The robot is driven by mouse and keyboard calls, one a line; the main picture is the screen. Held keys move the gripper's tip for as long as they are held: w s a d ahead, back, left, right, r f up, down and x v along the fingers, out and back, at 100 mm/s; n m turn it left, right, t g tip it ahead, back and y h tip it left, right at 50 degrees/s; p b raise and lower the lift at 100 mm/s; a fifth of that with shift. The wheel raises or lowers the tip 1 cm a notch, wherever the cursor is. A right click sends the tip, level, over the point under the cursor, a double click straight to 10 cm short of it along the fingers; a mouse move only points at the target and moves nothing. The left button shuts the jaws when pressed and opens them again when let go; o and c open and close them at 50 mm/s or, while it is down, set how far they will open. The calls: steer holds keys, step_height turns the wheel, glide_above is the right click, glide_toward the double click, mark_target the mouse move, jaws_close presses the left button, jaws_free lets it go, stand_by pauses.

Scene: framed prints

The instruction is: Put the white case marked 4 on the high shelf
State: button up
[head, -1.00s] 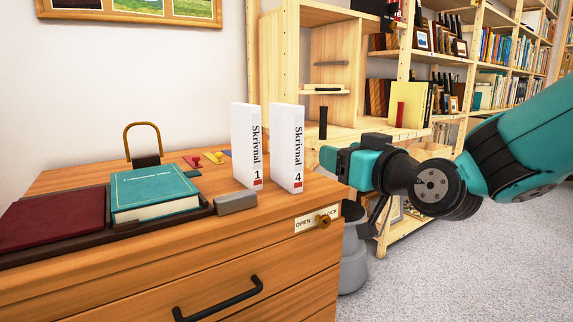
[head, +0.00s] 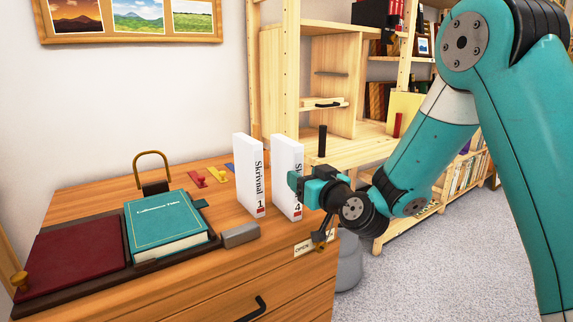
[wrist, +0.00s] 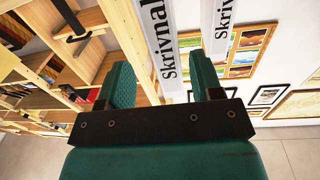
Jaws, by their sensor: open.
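The white case marked 4 (head: 287,155) stands upright on the wooden dresser, to the right of the white case marked 1 (head: 249,170). My gripper (head: 298,184) is at the lower right of case 4, and its front end covers part of the spine near the number. In the wrist view my open fingers (wrist: 164,72) lie on either side of a "Skrivnal" spine (wrist: 162,45). The second spine (wrist: 224,30) shows beyond the right finger. I cannot tell whether the fingers touch a case. The pale wooden shelf unit (head: 340,70) stands behind the dresser.
A teal book (head: 167,222) and a dark red book (head: 78,255) lie on a dark tray at the dresser's left. A grey block (head: 240,235) lies before the cases. A black post (head: 322,141) stands behind case 4. Small coloured pieces (head: 197,178) lie further back.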

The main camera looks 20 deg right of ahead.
mark_target(292, 168)
steer(key=p+x, duration=0.2)
steer(key=x, duration=0.1)
steer(key=p+x, duration=0.2)
steer(key=shift+a+r, duration=0.2)
steer(key=shift+r, duration=0.1)
steer(key=shift+w+f, duration=0.15)
steer(key=shift+w, duration=0.25)
steer(key=shift+c, duration=0.2)
jaws_close()
